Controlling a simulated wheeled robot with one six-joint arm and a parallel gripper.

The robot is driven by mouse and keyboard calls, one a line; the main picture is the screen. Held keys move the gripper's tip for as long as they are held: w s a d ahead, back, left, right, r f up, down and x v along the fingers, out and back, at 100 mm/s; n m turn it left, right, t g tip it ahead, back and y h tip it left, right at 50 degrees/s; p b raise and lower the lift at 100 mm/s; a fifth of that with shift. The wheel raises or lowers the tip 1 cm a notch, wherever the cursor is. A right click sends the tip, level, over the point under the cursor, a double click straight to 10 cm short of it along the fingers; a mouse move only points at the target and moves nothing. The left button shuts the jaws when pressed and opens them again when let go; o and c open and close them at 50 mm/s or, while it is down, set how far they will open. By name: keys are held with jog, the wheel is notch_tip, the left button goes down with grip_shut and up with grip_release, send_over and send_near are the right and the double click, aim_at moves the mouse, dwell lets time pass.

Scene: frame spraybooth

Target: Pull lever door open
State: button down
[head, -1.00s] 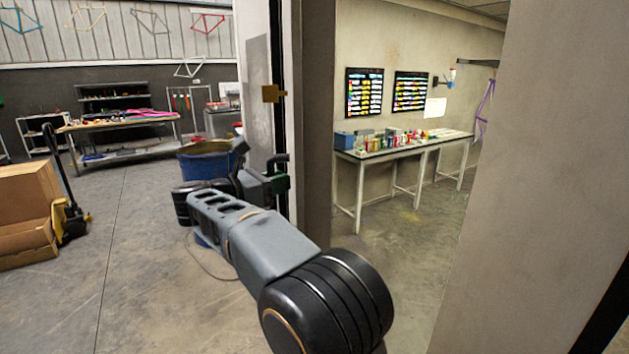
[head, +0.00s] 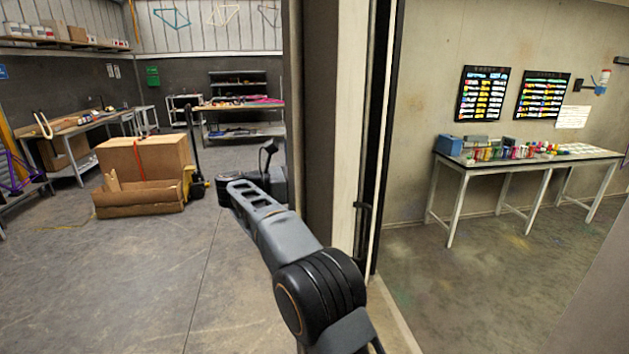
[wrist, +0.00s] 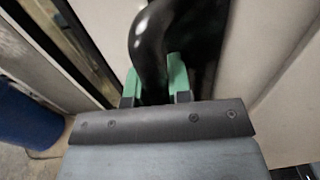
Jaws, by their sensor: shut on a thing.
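In the wrist view, my gripper (wrist: 155,84), with green fingertips, is shut on a black curved lever handle (wrist: 150,40). A dark plate and a pale flat surface (wrist: 265,45), likely the door, lie just right of the handle. In the head view, my arm reaches left and forward; its gripper end is hidden behind a grey upright post. The gripped handle is hidden there too. I cannot tell from the head view how far the door stands open.
The grey post (head: 311,120) stands close to my arm. Right of it, an opening shows a room with a paint table (head: 530,160). A cardboard box (head: 145,158) on a pallet jack stands at the left. A blue drum (wrist: 25,110) shows in the wrist view. The left floor has free room.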

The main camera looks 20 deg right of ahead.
jog(key=shift+a+f, duration=0.15)
jog(key=c, duration=1.5)
grip_release()
jog(key=o, duration=0.3)
jog(key=shift+s+a+r, duration=0.2)
jog(key=shift+s+a, duration=0.1)
jog(key=shift+a, duration=0.05)
jog(key=shift+o, duration=0.7)
jog(key=shift+d, duration=0.25)
jog(key=shift+w, duration=0.1)
